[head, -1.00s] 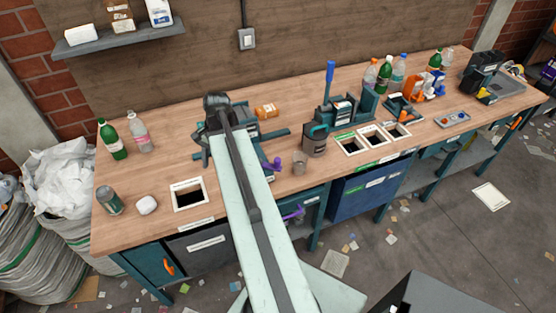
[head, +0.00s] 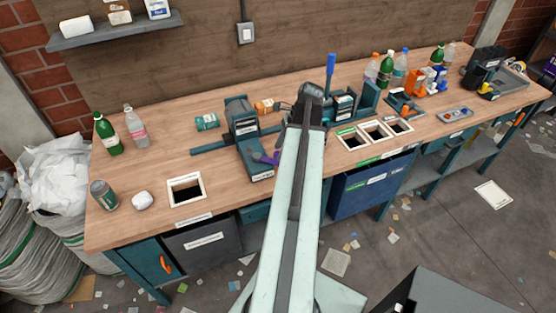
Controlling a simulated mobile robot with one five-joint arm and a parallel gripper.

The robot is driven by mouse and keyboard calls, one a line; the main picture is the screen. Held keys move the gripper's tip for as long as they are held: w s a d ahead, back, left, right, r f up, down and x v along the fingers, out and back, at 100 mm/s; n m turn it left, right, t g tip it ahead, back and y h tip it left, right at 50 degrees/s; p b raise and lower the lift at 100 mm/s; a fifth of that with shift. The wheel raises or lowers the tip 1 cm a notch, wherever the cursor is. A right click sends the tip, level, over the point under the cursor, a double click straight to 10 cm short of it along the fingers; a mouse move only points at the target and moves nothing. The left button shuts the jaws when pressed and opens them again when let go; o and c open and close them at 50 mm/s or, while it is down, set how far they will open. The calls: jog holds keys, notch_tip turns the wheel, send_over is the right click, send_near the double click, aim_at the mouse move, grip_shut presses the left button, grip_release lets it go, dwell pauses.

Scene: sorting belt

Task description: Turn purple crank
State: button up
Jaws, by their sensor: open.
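The purple crank (head: 266,158) sits low on the front right side of a teal machine (head: 243,128) on the workbench. It is small in the head view, and its exact angle is hard to read. My gripper (head: 312,94) is at the far end of my arm, above the bench, to the right of the crank and farther back. It is open and apart from the crank. My arm hides its fingers for the most part, and also the bench just right of the crank.
A teal box (head: 207,122) and an orange bottle (head: 264,106) lie near the machine. A blue lever (head: 331,66) stands up behind my gripper.

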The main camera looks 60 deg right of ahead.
aim_at(277, 153)
jog(key=b+x, duration=0.2)
jog(key=x, duration=0.1)
jog(key=shift+a+f, duration=0.1)
jog(key=shift+f, duration=0.2)
jog(key=shift+r, duration=0.1)
grip_shut()
dwell(0.8)
jog(key=shift+d, duration=0.5)
jog(key=shift+a, duration=0.55)
